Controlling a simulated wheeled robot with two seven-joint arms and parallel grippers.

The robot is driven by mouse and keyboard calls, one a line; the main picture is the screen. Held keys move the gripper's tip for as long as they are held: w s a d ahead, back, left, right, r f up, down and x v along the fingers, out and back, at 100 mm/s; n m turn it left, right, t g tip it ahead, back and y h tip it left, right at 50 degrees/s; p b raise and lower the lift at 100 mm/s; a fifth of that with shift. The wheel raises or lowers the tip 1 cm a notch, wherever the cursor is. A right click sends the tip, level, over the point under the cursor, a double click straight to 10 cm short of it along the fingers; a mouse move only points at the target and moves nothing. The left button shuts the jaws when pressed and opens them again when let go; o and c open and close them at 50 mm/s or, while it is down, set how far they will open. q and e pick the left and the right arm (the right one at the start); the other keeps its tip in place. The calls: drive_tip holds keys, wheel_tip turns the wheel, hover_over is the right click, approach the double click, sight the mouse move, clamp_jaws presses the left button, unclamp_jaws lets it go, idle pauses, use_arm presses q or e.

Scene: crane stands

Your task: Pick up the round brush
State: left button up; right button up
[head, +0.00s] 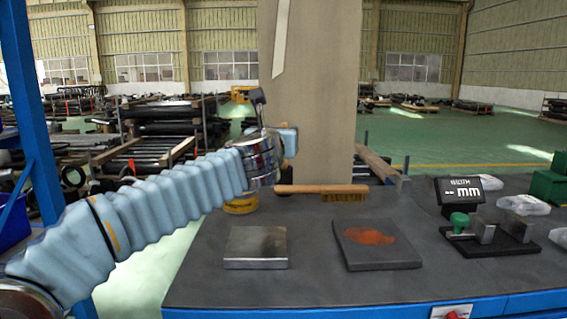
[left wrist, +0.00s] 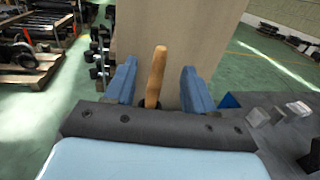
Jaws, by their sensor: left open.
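My left gripper (head: 287,140) is raised above the back left of the table in the head view, and it is open. In the left wrist view its two blue fingers (left wrist: 160,82) stand apart on either side of a wooden handle (left wrist: 156,74). The handle looks upright and shows gaps to both fingers. It seems to be the round brush's handle, but its lower end and any bristles are hidden. A yellow can (head: 241,205) stands partly hidden below my left wrist in the head view. My right gripper is not in view.
A flat brush (head: 318,189) with yellow bristles lies right of the can. A metal plate (head: 256,247), a rust-marked plate (head: 376,246), a display (head: 459,191) and a green-handled stamp (head: 460,222) are on the table. A beige column (head: 318,90) rises behind.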

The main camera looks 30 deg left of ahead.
use_arm(q)
wheel_tip(320, 180, down, 6)
drive_tip(key=shift+w+f+b, duration=0.1)
drive_tip(key=shift+b, duration=0.95)
drive_tip(key=shift+w+a+r+p, duration=0.25)
drive_tip(key=shift+w+r+p, duration=0.05)
drive_tip(key=shift+w, duration=0.35)
drive_tip(key=p+x, duration=0.1)
drive_tip(key=x, duration=0.5)
drive_tip(key=shift+s, duration=0.1)
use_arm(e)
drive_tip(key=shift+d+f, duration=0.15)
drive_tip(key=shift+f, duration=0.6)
use_arm(q)
clamp_jaws()
